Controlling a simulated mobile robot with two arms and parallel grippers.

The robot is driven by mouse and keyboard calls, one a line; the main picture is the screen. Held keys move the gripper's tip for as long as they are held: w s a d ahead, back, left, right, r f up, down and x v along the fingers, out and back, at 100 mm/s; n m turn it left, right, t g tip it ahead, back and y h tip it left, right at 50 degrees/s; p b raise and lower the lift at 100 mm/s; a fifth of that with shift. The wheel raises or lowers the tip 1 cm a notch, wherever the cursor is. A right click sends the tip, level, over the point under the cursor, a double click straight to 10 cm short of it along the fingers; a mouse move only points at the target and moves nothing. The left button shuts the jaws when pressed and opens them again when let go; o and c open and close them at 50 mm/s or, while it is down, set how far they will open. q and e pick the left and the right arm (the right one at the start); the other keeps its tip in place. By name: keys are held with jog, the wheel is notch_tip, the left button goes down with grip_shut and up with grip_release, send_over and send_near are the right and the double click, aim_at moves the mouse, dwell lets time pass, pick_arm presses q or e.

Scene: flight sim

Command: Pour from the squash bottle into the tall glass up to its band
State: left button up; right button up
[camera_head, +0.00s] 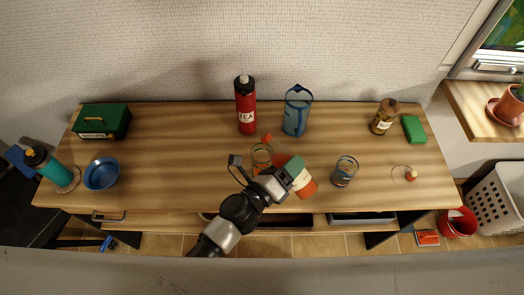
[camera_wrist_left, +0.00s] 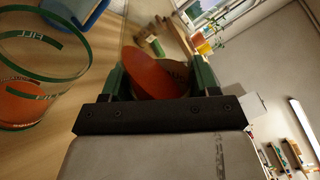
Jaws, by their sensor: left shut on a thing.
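My left gripper (camera_head: 283,177) is shut on the squash bottle (camera_head: 305,187), which has orange contents and a pale label. The bottle is tilted, its base to the lower right and its upper end towards the tall glass (camera_head: 262,154). In the left wrist view the bottle (camera_wrist_left: 155,75) lies between the green fingers (camera_wrist_left: 158,82). The tall glass (camera_wrist_left: 45,70) there shows green rings, lettering and orange liquid inside. I cannot tell the liquid's level against the band, nor whether a stream is falling. My right gripper is out of view.
A short glass (camera_head: 344,172) stands to the right, with a brown jar (camera_head: 384,117) farther right. A blue bowl (camera_head: 101,173) and green box (camera_head: 101,121) are at left. The table (camera_head: 180,155) left of the glass is clear.

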pick_arm(q)
jog(key=shift+s+d, duration=0.15)
jog(key=shift+w+f, duration=0.15)
jog(key=shift+w, duration=0.1)
jog(key=shift+s+b, duration=0.3)
jog(key=shift+w+f+n, duration=0.2)
jog(key=shift+w+n, duration=0.1)
jog(key=shift+s+d, duration=0.1)
jog(key=shift+s, duration=0.2)
jog(key=shift+w+f, duration=0.2)
jog(key=shift+s+n+b, duration=0.25)
jog(key=shift+n+b, duration=0.05)
jog(key=shift+b, duration=0.1)
jog(key=shift+w+f, duration=0.15)
jog(key=shift+w, duration=0.1)
jog(key=shift+s, duration=0.1)
